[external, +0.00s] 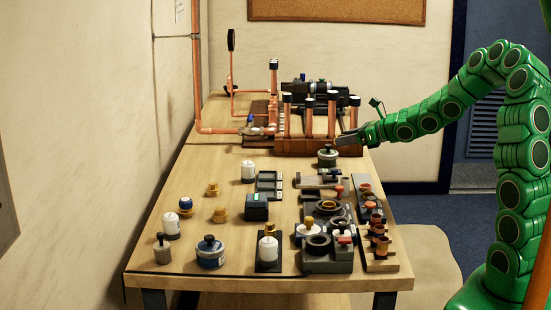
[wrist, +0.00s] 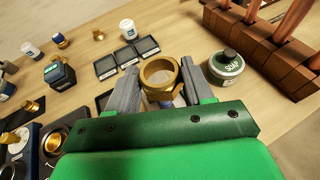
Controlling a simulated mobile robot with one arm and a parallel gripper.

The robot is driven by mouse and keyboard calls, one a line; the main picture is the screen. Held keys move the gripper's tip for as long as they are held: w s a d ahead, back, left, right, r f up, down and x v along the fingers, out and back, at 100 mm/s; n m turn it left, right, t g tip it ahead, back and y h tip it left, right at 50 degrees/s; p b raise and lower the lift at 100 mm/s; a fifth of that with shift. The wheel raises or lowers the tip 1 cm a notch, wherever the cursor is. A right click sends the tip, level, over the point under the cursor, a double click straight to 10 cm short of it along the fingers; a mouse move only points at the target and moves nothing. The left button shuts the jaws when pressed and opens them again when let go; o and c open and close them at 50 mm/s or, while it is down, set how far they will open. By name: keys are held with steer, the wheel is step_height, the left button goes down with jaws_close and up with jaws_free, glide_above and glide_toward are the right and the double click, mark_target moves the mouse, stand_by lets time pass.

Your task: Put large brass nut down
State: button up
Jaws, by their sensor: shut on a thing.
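The large brass nut (wrist: 160,73) is a gold ring with a wide hole. In the wrist view it sits between the two grey fingers of my gripper (wrist: 163,84), which is shut on it. The nut is held above the bench, and tabletop items show beneath and around it. The nut cannot be made out there.
A round tin marked SOAP (wrist: 226,66) stands close to the right finger. Dark square trays (wrist: 126,58) lie beyond the left finger. A wooden block with copper pipes (wrist: 262,45) is at the upper right. Bare wood (external: 235,176) shows at the bench's left middle.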

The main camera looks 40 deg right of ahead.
steer(key=w+a+r, duration=0.4)
steer(key=a+r, duration=0.1)
steer(key=a, duration=0.5)
steer(key=s+a+f+n+g+y, duration=0.1)
steer(key=s+a+n+g+y, duration=0.3)
steer(key=a, duration=0.7)
steer(key=s+a+f+n+g+y, duration=0.1)
steer(key=s+a+f+n, duration=0.1)
steer(key=s+a, duration=0.65)
steer(key=s+a+f+n+g+y, duration=0.1)
steer(key=s+a+n+g+y, duration=0.2)
steer(key=a, duration=1)
steer(key=w+a+f, duration=0.2)
steer(key=w+f, duration=0.1)
steer(key=w+a+f, duration=0.2)
steer(key=w, duration=0.2)
steer(key=w+a+f, duration=0.2)
steer(key=w+f, duration=0.1)
steer(key=w, duration=0.1)
steer(key=shift+w+a+f, duration=0.1)
steer(key=shift+a+f, duration=0.2)
steer(key=shift+a, duration=0.05)
steer(key=shift+w+a+f, duration=0.25)
steer(key=shift+w+f, duration=0.15)
steer(key=shift+f, duration=1.75)
steer(key=shift+f, duration=0.6)
